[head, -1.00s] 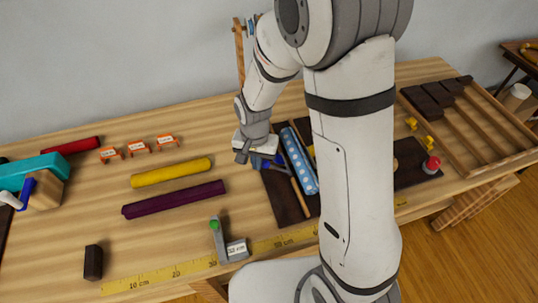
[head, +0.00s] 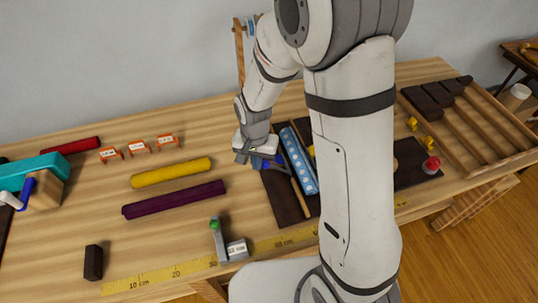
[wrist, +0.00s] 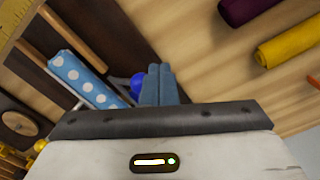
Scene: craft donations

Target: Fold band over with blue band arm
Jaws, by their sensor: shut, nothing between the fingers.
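A blue round knob (wrist: 137,85), likely the end of the blue band arm, shows just left of my fingers in the wrist view. In the head view, blue parts (head: 262,163) show beside my gripper (head: 243,158). My gripper's fingers (wrist: 158,84) are together and empty, close to the knob; I cannot tell whether they touch it. A blue white-dotted roll (head: 298,160) lies on a dark board (head: 285,205); it also shows in the wrist view (wrist: 83,81). I cannot make out a separate band around it.
A wooden rod (head: 301,198) lies beside the dotted roll. Yellow (head: 172,172) and purple (head: 174,199) rolls lie left on the table. A grey stop (head: 228,242) stands by the yellow ruler (head: 160,278). A red button (head: 432,164) is at right. My arm hides part of the board.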

